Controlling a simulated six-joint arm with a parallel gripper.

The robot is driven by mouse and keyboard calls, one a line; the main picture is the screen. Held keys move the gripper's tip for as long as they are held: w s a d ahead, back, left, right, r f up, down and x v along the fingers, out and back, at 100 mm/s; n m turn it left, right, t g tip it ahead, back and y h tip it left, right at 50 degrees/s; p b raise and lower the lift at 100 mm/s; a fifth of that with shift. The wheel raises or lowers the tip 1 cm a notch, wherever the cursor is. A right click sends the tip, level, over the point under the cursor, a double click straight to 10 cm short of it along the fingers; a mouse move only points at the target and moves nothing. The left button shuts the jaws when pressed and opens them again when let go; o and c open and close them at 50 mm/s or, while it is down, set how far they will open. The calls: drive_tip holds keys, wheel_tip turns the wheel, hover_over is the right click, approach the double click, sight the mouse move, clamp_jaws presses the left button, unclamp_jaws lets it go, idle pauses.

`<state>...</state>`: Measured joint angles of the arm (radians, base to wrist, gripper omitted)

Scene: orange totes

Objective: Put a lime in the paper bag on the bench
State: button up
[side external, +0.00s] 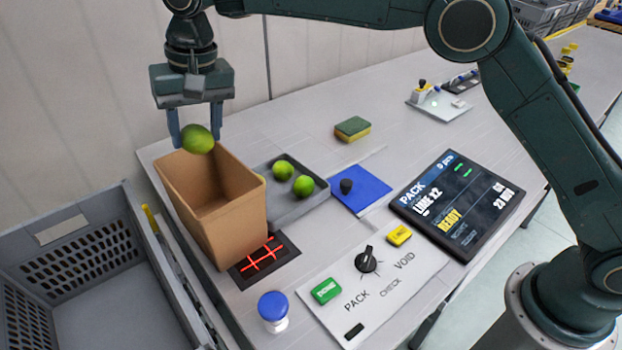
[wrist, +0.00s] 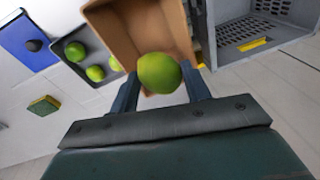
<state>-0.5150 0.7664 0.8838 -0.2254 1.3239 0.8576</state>
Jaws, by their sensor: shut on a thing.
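My gripper (side external: 197,130) is shut on a lime (side external: 198,139), held between its two fingers. The lime is above the far rim of the open brown paper bag (side external: 222,225), which stands upright on the bench (side external: 310,120). In the wrist view the held lime (wrist: 159,73) sits between the fingertips, with the bag's open mouth (wrist: 150,32) just beyond it. A grey tray (side external: 317,198) to the right of the bag holds several limes; two show clearly, and another is mostly hidden behind the bag. The wrist view shows limes in the tray too (wrist: 95,73).
A grey crate (side external: 60,225) stands left of the bench. A blue mat (side external: 365,192) with a dark object, a sponge (side external: 352,128), a display screen (side external: 465,205) and a control panel (side external: 370,285) with buttons lie to the right. A blue-capped item (side external: 273,308) stands in front.

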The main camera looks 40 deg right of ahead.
drive_tip(key=shift+f, duration=0.15)
drive_tip(key=shift+f, duration=2.8)
drive_tip(key=o, duration=1)
drive_tip(key=shift+o, duration=0.2)
drive_tip(key=shift+r, duration=0.1)
drive_tip(key=shift+s+d+r, duration=0.15)
drive_tip(key=shift+r, duration=1.05)
drive_tip(key=shift+s+d+r, duration=0.15)
drive_tip(key=shift+r, duration=1.1)
drive_tip(key=shift+s+d+r, duration=0.15)
drive_tip(key=shift+r, duration=1.05)
